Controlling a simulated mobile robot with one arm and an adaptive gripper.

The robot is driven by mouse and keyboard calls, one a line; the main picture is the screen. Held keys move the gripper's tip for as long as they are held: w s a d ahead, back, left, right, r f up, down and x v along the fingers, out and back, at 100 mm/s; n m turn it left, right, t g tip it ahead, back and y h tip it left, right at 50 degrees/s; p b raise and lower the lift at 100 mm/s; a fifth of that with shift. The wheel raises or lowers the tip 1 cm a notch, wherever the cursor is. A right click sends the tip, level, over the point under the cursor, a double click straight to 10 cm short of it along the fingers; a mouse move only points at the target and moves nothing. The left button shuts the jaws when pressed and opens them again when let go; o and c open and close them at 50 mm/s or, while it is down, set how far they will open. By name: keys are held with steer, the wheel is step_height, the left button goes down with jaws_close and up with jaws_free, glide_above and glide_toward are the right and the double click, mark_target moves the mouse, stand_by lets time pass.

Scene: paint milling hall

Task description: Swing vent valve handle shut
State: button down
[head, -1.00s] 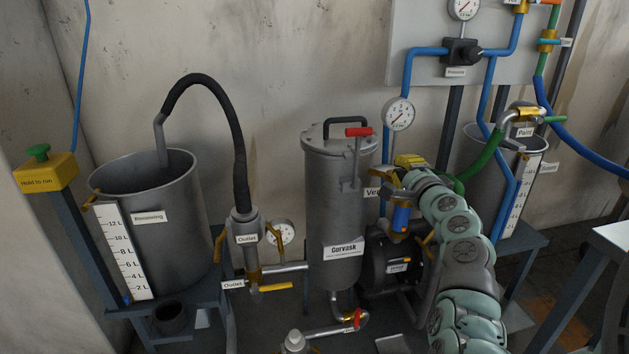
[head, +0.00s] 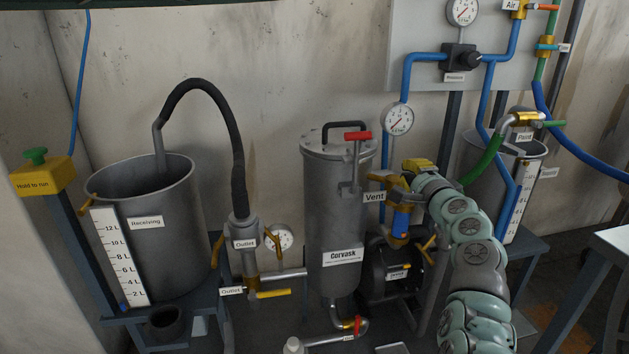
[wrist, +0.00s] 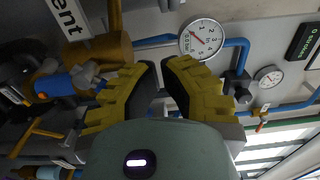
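The vent valve (head: 398,188) is a brass body beside the "Vent" label (head: 374,197), right of the grey filter vessel. A blue cylinder (head: 401,222) hangs below it. A thin brass-coloured bar (head: 376,178) sticks out left of the body, above the label; it looks like the handle. In the wrist view the brass body (wrist: 95,50), the bar (wrist: 115,16) and the blue cylinder (wrist: 58,83) lie left of my gripper (wrist: 161,66). Its yellow fingers are apart with nothing between them. In the head view my gripper (head: 418,166) is just right of the valve, partly hidden.
The grey filter vessel (head: 333,220) with a red-handled clamp (head: 358,137) stands left of the valve. A pressure gauge (head: 397,119) and blue pipe are above. A dark pump (head: 388,270) sits below. A green hose (head: 484,160) runs to the paint tank at right.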

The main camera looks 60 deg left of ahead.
steer(key=shift+w+d+f+b, duration=0.2)
steer(key=shift+w+f+b, duration=0.15)
steer(key=shift+w+b, duration=0.2)
steer(key=shift+w+d+r, duration=0.1)
steer(key=shift+w, duration=0.05)
steer(key=shift+w+d+f+b, duration=0.15)
steer(key=shift+w+f+b, duration=0.3)
steer(key=shift+b, duration=0.4)
steer(key=shift+w, duration=0.1)
steer(key=shift+w+d+f+b, duration=0.2)
steer(key=shift+w+f+b, duration=0.15)
steer(key=shift+f+b, duration=0.35)
steer(key=shift+r+p, duration=0.7)
steer(key=shift+r, duration=0.25)
